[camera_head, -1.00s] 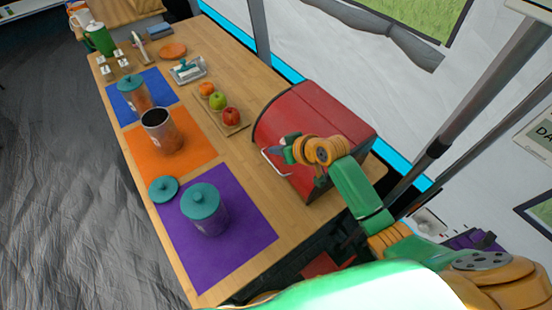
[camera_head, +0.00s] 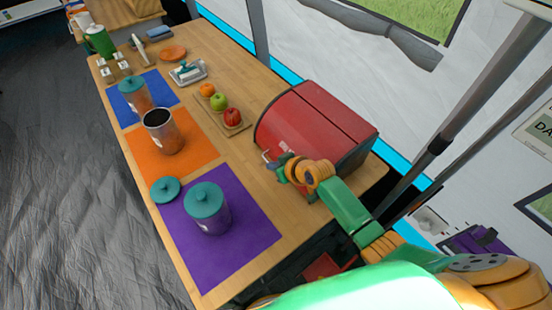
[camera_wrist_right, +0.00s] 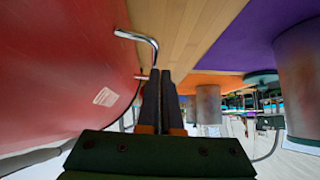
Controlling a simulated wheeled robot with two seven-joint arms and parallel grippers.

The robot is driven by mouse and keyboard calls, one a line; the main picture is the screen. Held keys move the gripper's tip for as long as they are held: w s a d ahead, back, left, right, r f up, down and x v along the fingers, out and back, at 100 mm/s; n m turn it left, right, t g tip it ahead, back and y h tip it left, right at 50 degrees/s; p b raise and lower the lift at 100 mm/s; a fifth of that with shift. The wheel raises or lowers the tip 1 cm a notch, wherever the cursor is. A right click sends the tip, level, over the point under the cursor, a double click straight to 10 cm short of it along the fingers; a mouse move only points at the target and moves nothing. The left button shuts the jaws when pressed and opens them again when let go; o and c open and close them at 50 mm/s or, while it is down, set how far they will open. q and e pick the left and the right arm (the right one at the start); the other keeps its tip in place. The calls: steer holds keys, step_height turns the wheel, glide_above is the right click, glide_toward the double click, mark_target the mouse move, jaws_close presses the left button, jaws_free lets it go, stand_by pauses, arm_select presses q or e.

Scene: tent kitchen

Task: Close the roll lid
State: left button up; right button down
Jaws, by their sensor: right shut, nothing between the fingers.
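The red roll-top box (camera_head: 310,118) stands at the right edge of the wooden table. Its curved red lid faces the table, and a metal handle (camera_head: 264,156) sits low on the front, partly hidden by my gripper. I cannot tell whether the lid is fully down. My right gripper (camera_head: 270,167) is shut and empty, low beside the handle. In the right wrist view, the closed fingertips (camera_wrist_right: 160,74) are close to the silver handle (camera_wrist_right: 145,40), with the red lid surface (camera_wrist_right: 60,70) on the left. Contact is unclear. My left gripper is not in view.
A purple mat (camera_head: 255,225) with a teal-lidded canister (camera_head: 207,208) lies in front of the box. An open canister (camera_head: 163,132) stands on the orange mat (camera_head: 198,150). A fruit board (camera_head: 236,127) lies left of the box. Bare table separates mats and box.

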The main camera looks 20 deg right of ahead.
steer(key=shift+d+f, duration=0.1)
steer(key=shift+d, duration=0.1)
step_height(320, 180, up, 5)
steer(key=p, duration=0.5)
steer(key=shift+w+a, duration=0.1)
steer(key=shift+w, duration=0.05)
steer(key=s+f+p+v, duration=0.1)
steer(key=v, duration=0.9)
steer(key=s+d+f+m+g+h, duration=0.1)
steer(key=s+d+g+h, duration=0.1)
steer(key=s, duration=0.7)
steer(key=s+d+f+m+g+h, duration=0.1)
steer(key=s+d+f+g+h, duration=0.15)
steer(key=s, duration=0.65)
step_height(320, 180, down, 14)
steer(key=s+g, duration=0.1)
steer(key=s+d+f+g, duration=0.1)
steer(key=s+f, duration=1.1)
steer(key=s, duration=0.1)
steer(key=shift+d+f+g+y, duration=0.2)
steer(key=shift+g+y, duration=0.15)
